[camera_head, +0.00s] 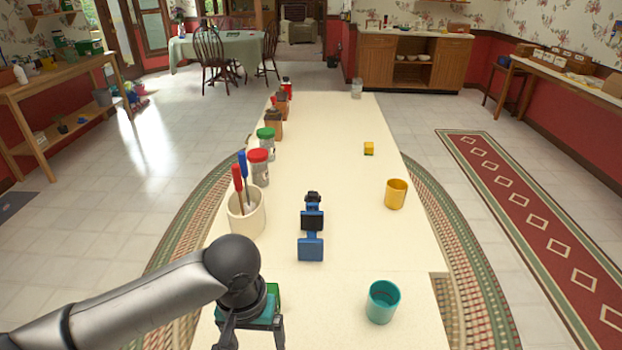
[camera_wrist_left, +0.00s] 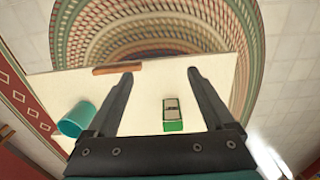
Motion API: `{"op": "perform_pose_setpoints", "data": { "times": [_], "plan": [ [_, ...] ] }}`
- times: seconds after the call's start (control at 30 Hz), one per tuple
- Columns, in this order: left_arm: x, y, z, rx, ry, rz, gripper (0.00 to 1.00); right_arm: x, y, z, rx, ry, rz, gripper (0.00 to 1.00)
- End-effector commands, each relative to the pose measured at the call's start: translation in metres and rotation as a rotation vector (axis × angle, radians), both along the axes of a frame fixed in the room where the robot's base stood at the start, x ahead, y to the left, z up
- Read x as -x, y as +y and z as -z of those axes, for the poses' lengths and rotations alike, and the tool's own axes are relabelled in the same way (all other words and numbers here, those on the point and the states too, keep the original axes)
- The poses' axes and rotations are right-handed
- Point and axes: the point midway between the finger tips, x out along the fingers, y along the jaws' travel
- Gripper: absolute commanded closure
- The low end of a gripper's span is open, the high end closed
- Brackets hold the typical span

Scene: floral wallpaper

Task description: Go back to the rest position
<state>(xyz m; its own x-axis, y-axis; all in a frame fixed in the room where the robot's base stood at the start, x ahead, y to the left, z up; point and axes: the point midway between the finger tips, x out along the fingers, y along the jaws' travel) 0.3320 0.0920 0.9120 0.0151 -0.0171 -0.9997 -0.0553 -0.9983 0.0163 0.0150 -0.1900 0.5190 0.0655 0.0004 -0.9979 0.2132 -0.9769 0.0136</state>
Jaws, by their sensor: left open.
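My left gripper (camera_head: 252,340) hangs over the near left part of the long cream table (camera_head: 345,300), partly hidden behind my own wrist. In the left wrist view its two fingers (camera_wrist_left: 160,76) are wide apart with nothing between the tips. A small green box with a pale and dark top (camera_wrist_left: 172,115) lies on the table below, apart from the fingers. In the head view a bit of green shows beside my wrist, mostly hidden. A teal cup (camera_head: 383,302) stands to the right of the gripper; it also shows in the left wrist view (camera_wrist_left: 76,118). My right gripper is not in view.
A cream crock (camera_head: 246,214) with red- and blue-handled tools stands just beyond my left arm. A blue and black device (camera_head: 312,228), a yellow cup (camera_head: 395,194), a yellow block (camera_head: 369,148) and several jars stand farther along.

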Motion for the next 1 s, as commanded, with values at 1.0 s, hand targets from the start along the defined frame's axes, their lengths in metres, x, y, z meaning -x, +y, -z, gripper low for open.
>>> {"op": "perform_pose_setpoints", "data": {
  "times": [1.0],
  "plan": [
    [0.088,0.012,0.025,0.145,-0.328,0.137,0.13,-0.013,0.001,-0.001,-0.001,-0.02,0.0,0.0]
  ]
}}
